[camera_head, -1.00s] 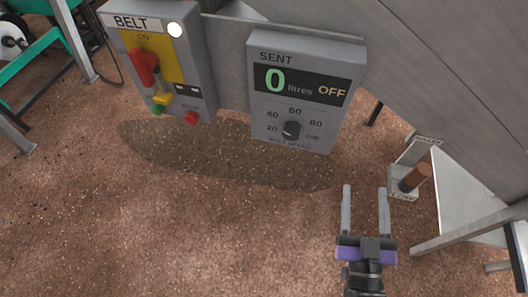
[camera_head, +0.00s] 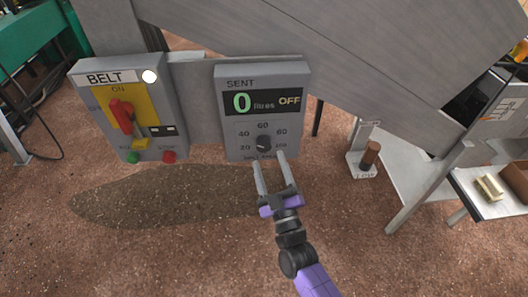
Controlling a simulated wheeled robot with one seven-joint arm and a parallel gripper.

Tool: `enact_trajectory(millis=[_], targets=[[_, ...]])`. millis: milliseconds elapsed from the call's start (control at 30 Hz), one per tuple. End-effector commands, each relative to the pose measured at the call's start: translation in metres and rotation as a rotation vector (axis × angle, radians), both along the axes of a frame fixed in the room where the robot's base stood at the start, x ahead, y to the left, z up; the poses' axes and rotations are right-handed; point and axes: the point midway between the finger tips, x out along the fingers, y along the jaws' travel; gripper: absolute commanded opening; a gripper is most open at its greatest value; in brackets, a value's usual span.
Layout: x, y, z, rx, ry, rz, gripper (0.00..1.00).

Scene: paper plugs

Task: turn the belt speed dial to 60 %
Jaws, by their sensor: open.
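The belt speed dial (camera_head: 263,143) is a small dark round knob low on a grey panel (camera_head: 233,120). Marks 20, 40, 60, 80 and 100 ring it, with 60 straight above. I cannot tell which mark the knob points at. My gripper (camera_head: 268,172) is open and empty. The right fingertip overlaps the panel's lower edge and hides part of the label under the dial. I see no clear contact.
Left of the panel is a BELT switch box (camera_head: 163,100) with a red lever, a yellow part, and green and red buttons. A grey chute (camera_head: 390,50) slopes above. Open ground lies below.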

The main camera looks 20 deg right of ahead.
Motion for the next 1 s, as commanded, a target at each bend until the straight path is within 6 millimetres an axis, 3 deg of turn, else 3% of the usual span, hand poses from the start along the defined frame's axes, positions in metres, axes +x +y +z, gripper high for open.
enact_trajectory(millis=[300,633,900,933,1000], targets=[[0.034,-0.004,0.012,0.001,0.001,0.000,0.58],[0.037,-0.004,0.013,0.002,0.001,0.001,0.58],[0.037,-0.004,0.013,0.002,0.001,0.001,0.05],[0.037,-0.004,0.013,0.002,0.001,0.001,0.00],[0.037,-0.004,0.013,0.002,0.001,0.001,0.00]])
